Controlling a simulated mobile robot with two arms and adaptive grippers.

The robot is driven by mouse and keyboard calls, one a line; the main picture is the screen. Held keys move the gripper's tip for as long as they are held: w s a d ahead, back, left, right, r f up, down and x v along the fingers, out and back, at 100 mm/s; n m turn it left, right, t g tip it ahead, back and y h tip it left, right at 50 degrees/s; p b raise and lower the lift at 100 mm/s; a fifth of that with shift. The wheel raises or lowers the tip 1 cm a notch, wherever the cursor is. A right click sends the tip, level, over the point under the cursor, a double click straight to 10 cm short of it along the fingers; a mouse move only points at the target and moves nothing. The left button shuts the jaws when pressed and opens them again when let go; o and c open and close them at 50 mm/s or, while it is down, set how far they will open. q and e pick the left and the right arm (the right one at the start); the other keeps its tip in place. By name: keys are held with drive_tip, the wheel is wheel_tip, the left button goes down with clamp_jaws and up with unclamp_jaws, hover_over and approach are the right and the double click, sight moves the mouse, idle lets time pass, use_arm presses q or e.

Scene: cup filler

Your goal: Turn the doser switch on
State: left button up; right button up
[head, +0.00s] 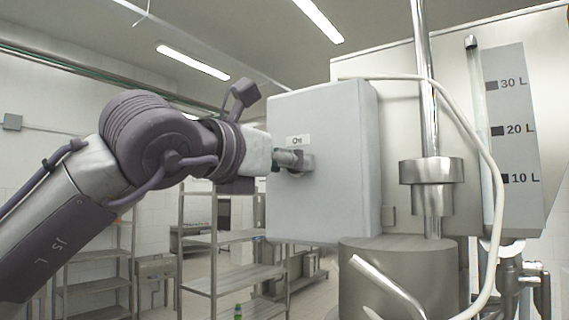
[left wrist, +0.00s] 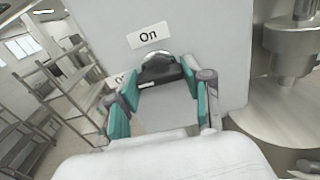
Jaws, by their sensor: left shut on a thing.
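The doser switch is a dark knob on a round metal base (left wrist: 157,59), on the face of a light grey box (head: 322,205). A white label reading "On" (left wrist: 148,36) sits just above it; it also shows in the head view (head: 298,141). A second label (left wrist: 121,78), partly hidden, is at the knob's lower left. My left gripper (head: 290,158) reaches the box from the left and is shut on the switch. In the left wrist view its teal-padded fingers (left wrist: 163,82) flank the dark knob. My right gripper is not in view.
A steel hopper with a litre scale (head: 515,130) stands right of the box, with a vertical pipe (head: 431,170) and a white hose (head: 470,125) in front. A steel cylinder (head: 400,275) is below. Metal shelves (head: 235,275) stand behind at left.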

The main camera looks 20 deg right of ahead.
use_arm(q)
drive_tip(key=m+b, duration=0.2)
drive_tip(key=m, duration=1.5)
drive_tip(key=shift+m, duration=0.4)
idle(0.4)
drive_tip(key=o, duration=1.2)
drive_tip(key=shift+c, duration=0.2)
drive_tip(key=shift+a, duration=0.1)
drive_tip(key=v, duration=1.1)
drive_tip(key=shift+s+a, duration=0.25)
drive_tip(key=shift+s, duration=0.1)
